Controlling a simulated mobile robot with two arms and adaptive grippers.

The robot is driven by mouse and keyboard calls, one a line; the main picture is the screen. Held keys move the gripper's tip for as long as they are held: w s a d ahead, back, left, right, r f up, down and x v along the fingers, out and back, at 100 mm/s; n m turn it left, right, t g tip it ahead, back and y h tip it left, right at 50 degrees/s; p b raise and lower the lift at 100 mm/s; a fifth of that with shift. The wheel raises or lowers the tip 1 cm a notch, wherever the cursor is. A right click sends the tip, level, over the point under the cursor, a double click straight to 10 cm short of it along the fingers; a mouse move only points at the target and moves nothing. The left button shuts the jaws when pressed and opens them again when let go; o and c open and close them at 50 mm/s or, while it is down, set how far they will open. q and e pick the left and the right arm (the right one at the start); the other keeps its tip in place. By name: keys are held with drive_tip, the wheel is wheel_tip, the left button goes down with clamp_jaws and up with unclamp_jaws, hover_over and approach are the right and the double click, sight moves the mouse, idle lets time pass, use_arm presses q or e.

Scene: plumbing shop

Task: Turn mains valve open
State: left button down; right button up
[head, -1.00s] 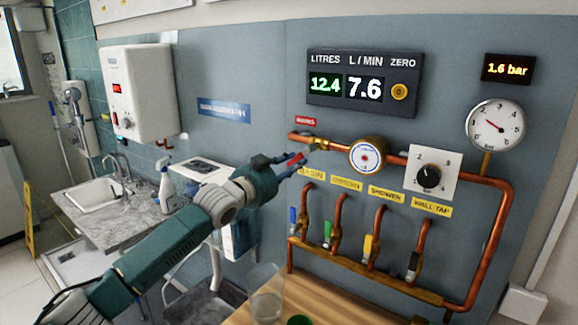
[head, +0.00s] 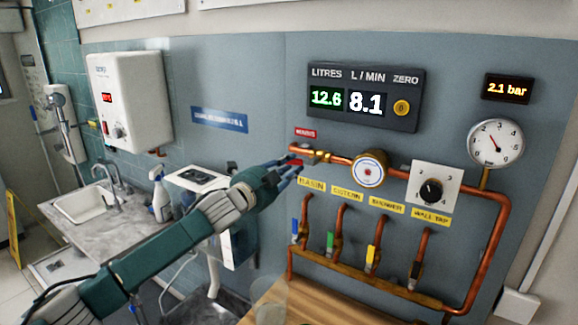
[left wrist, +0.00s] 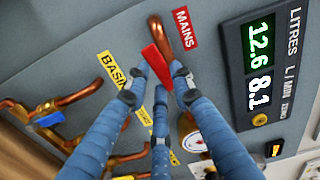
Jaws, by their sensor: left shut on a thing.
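The mains valve's red lever (left wrist: 157,66) shows in the left wrist view beside the copper mains pipe (left wrist: 157,28), below the red MAINS label (left wrist: 185,29). My left gripper (left wrist: 158,88) is shut on the lever, its blue fingers on both sides of it. In the head view the gripper (head: 292,168) reaches the left end of the upper pipe, and its fingers hide most of the lever (head: 296,162). The lever's exact angle to the pipe is hard to tell. The display (head: 364,96) reads 12.6 litres and 8.1 L/min; the pressure readout (head: 508,88) shows 2.1 bar. My right gripper is out of view.
A round meter (head: 369,169), a pressure knob (head: 431,191) and a dial gauge (head: 496,144) sit right of the valve. Several branch taps with coloured levers, such as the green one (head: 331,242), hang below. A wooden worktop (head: 315,308) is in front; a sink (head: 84,206) is at left.

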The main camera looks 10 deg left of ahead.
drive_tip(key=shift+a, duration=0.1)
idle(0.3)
use_arm(q)
drive_tip(key=c, duration=1.7)
unclamp_jaws()
drive_tip(key=shift+o, duration=1.2)
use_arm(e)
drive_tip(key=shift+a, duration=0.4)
use_arm(q)
drive_tip(key=shift+s+a, duration=0.1)
drive_tip(key=shift+s, duration=0.05)
drive_tip(key=v, duration=1.1)
drive_tip(key=shift+s, duration=0.3)
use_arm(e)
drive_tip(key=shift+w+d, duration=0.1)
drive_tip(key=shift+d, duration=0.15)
use_arm(q)
drive_tip(key=shift+a, duration=0.1)
